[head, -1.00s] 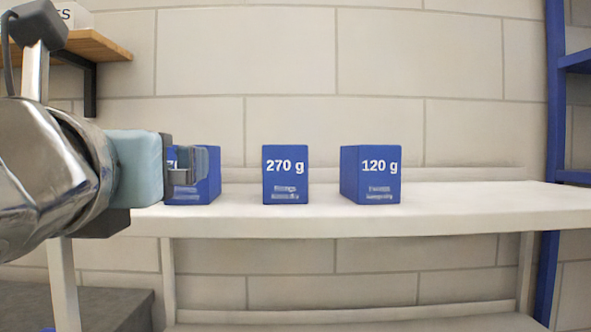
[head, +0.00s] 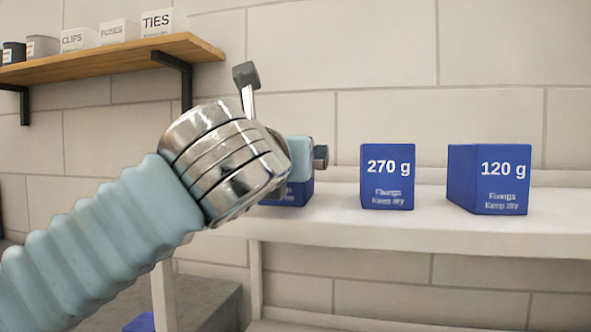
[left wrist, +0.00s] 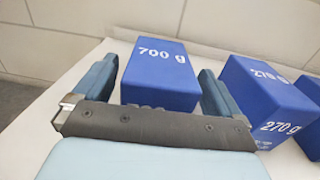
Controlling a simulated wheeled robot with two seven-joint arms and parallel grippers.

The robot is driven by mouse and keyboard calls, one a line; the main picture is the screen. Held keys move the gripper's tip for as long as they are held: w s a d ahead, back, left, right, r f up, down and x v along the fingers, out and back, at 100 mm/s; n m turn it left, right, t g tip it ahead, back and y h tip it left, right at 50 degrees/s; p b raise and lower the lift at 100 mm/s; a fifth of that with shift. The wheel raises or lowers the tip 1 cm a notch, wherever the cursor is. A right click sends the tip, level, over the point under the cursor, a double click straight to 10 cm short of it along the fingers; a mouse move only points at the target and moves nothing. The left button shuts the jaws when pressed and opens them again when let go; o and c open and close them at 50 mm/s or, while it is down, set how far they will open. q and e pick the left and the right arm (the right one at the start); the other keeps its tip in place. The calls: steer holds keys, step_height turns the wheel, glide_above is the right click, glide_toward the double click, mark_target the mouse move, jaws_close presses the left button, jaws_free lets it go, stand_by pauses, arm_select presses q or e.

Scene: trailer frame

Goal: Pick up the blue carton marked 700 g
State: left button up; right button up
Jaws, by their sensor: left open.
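The blue carton marked 700 g (left wrist: 160,72) stands on the white shelf in the left wrist view. My left gripper (left wrist: 158,82) is open, with one finger on each side of that carton and its palm in front of it. Narrow gaps seem to show between fingers and carton; I cannot tell whether they touch. In the head view my left arm and gripper (head: 318,156) hide most of this carton, and only its lower part (head: 290,194) shows. My right gripper is not in view.
A blue carton marked 270 g (head: 387,177) and one marked 120 g (head: 490,180) stand to the right on the white shelf (head: 400,228). A wooden wall shelf (head: 110,60) with small labelled boxes is at upper left. A wall stands behind.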

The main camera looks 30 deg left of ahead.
arm_select(q)
steer(key=shift+x, duration=0.9)
steer(key=c, duration=1.6)
steer(key=shift+r, duration=0.1)
steer(key=shift+c, duration=0.3)
steer(key=shift+r, duration=0.1)
